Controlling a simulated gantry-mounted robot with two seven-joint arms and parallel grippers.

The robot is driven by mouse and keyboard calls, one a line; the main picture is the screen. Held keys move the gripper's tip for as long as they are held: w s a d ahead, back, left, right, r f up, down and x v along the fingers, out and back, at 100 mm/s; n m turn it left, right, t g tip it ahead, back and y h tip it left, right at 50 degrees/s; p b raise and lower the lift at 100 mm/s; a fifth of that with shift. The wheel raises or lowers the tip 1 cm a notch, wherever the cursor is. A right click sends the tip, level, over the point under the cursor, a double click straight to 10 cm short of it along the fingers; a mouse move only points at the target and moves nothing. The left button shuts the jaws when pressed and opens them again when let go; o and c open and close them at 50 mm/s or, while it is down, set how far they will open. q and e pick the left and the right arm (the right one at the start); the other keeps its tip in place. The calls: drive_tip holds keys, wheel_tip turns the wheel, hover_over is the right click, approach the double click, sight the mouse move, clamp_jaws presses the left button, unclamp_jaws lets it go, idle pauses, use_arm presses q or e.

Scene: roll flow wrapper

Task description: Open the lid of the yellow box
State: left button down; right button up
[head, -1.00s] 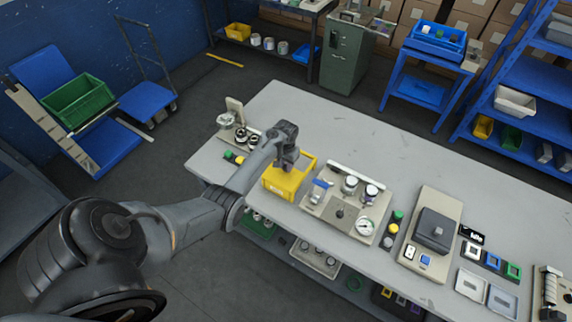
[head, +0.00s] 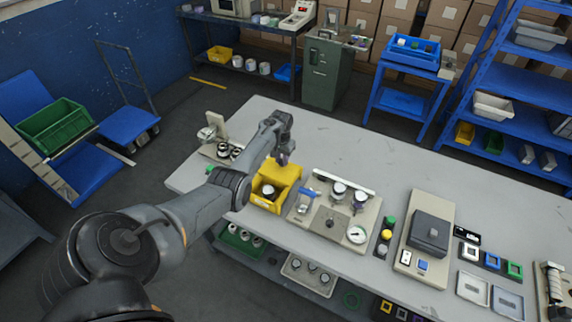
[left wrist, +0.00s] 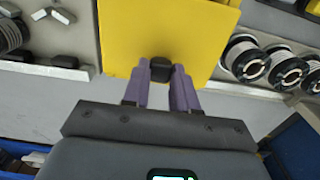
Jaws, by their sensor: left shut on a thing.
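The yellow box (head: 262,203) stands on the grey table, left of the gauge panel. Its inside shows, with a dark and pale round item (head: 268,190) in it. The yellow lid (head: 285,172) is tilted up at the box's far side; it fills the top middle of the left wrist view (left wrist: 165,28). My left gripper (head: 283,159) is above the lid. In the left wrist view its purple fingers (left wrist: 161,80) are shut on the lid's dark knob (left wrist: 160,67). My right gripper is out of view.
The panel with gauges (head: 330,222) stands close to the right of the box. Spools and a stand (head: 217,130) are at the table's left end. The table behind the box is clear. A grey device (head: 430,232) stands farther right.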

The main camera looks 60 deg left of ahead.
use_arm(q)
drive_tip(key=c, duration=0.9)
unclamp_jaws()
drive_tip(key=shift+s, duration=0.1)
drive_tip(key=shift+r, duration=0.1)
drive_tip(key=shift+r, duration=0.35)
wheel_tip(320, 180, up, 10)
drive_tip(key=shift+f+p, duration=0.1)
drive_tip(key=shift+p, duration=0.75)
